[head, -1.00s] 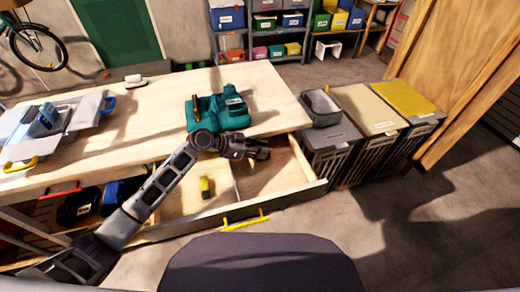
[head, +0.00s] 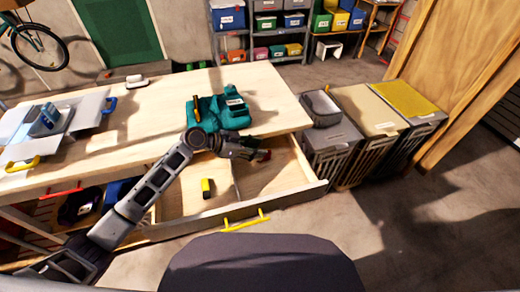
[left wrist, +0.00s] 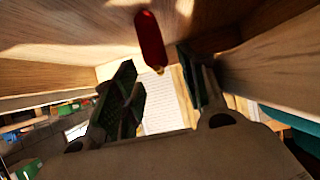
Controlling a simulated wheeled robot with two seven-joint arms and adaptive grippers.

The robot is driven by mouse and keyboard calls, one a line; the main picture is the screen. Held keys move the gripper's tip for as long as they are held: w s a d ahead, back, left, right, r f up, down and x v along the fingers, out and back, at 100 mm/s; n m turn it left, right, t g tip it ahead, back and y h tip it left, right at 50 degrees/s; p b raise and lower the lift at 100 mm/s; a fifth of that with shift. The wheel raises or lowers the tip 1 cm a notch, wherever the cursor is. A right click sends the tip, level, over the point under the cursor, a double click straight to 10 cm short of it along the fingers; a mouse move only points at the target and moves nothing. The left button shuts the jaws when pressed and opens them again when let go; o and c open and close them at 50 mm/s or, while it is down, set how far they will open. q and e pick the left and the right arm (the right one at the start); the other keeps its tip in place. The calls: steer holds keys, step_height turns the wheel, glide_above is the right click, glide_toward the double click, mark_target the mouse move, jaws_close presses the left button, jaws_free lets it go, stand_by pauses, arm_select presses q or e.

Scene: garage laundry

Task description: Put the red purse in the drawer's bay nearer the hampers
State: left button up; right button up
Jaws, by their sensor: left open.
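The red purse (head: 265,155) shows as a small red patch just past my left gripper's tip, in the right-hand bay of the open drawer (head: 290,198), the bay nearer the hampers (head: 332,137). In the left wrist view the purse (left wrist: 150,38) is narrow and dark red with a gold end, against the wood, just beyond the fingertips. My left gripper (head: 255,150) is open over this bay; its fingers (left wrist: 157,62) show apart, with nothing between them. A divider (head: 236,188) splits the drawer. My right gripper is not in view.
A yellow and black item (head: 207,187) lies in the drawer's left bay. A teal bundle (head: 222,110) sits on the table (head: 140,120) behind the drawer. A grey bin (head: 321,106) stands on the nearest hamper. Floor at the right front is clear.

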arm_select(q)
steer(key=v, duration=1)
stand_by(1.4)
